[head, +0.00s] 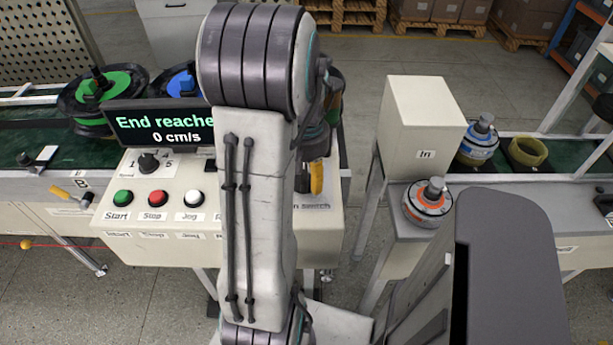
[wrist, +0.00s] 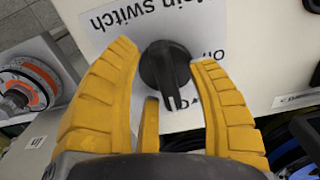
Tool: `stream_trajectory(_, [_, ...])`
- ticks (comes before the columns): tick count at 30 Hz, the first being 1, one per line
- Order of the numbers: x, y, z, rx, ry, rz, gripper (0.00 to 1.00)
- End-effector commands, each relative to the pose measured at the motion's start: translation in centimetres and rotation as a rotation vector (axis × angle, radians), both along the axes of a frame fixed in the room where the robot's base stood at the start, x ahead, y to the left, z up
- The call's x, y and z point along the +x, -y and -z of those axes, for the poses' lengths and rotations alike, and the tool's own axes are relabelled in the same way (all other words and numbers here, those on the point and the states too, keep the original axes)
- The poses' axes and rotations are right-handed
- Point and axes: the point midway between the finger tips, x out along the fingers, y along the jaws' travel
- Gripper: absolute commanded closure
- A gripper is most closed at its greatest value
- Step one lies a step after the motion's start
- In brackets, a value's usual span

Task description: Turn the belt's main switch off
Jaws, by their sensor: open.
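The main switch is a black rotary knob (wrist: 165,66) on a white label plate marked "Main switch" in the wrist view. Its narrow handle points down in that view, with the tip beside a partly covered marking that starts with "O". An "On" marking shows to the right of the knob. My gripper (wrist: 166,56) is open, with one yellow finger on each side of the knob. Whether the fingers touch it cannot be told. In the head view my arm hides the knob; a yellow finger (head: 317,178) shows above the "switch" lettering on the control panel (head: 125,218).
The panel carries Start (head: 123,198), Stop (head: 157,198) and Jog (head: 194,198) buttons and a numbered dial (head: 149,163). The display (head: 160,127) reads "End reache…" and "0 cm/s". A white "In" box (head: 422,125) and an orange-ringed motor (head: 428,203) stand to the right.

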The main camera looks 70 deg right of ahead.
Motion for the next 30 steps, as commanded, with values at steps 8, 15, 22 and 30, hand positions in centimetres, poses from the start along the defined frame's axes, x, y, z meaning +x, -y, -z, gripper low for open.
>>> stream_trajectory(8, [0.01,-0.03,0.61,0.0,0.0,0.0,0.47])
stream_trajectory(15, [0.01,-0.03,0.58,0.0,0.0,0.0,0.52])
stream_trajectory(22, [0.01,-0.03,0.57,0.0,0.0,0.0,0.72])
stream_trajectory(30, [0.0,-0.02,0.57,0.0,0.0,0.0,0.96])
